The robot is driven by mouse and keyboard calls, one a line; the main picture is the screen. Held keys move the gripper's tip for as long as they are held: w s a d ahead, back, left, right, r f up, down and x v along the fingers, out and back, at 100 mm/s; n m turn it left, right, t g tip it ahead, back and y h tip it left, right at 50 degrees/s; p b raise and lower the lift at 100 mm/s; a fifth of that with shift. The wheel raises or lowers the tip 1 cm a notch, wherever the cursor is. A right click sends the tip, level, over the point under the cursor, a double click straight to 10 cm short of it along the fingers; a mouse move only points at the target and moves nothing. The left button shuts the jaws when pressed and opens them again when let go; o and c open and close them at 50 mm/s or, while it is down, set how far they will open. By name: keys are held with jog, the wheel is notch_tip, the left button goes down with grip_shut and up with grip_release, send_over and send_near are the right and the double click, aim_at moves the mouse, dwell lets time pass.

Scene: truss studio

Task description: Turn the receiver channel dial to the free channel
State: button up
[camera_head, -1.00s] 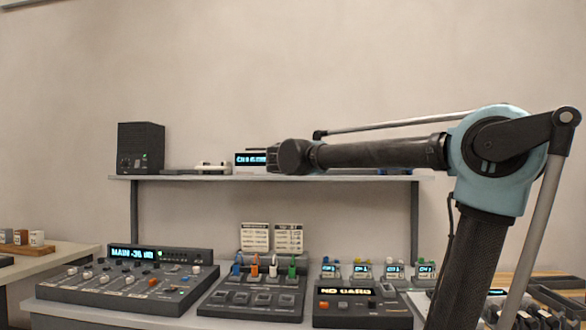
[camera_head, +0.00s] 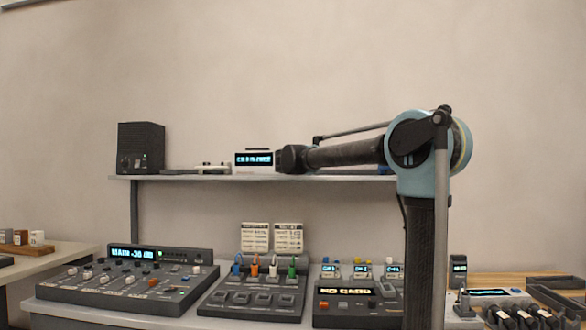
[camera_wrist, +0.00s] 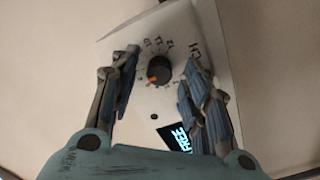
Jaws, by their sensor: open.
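The receiver (camera_head: 239,168) is a white box on the shelf, its lit blue display facing out. The channel number is too blurred to read. In the wrist view the receiver's white panel (camera_wrist: 199,29) carries a round black dial (camera_wrist: 159,66) with an orange pointer mark and numbers around it. The display (camera_wrist: 175,137) there shows "FREE". My gripper (camera_wrist: 160,60) is open, one blue-padded finger on each side of the dial, with visible gaps. I cannot tell how deep the fingertips reach. In the head view my wrist is just right of the receiver, and the fingers cannot be made out.
A black speaker (camera_head: 141,148) and a small pale device (camera_head: 211,168) stand left of the receiver on the shelf (camera_head: 200,179). The wall above is clear.

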jog(key=shift+w, duration=0.1)
grip_shut()
jog(key=shift+n, duration=1.3)
grip_release()
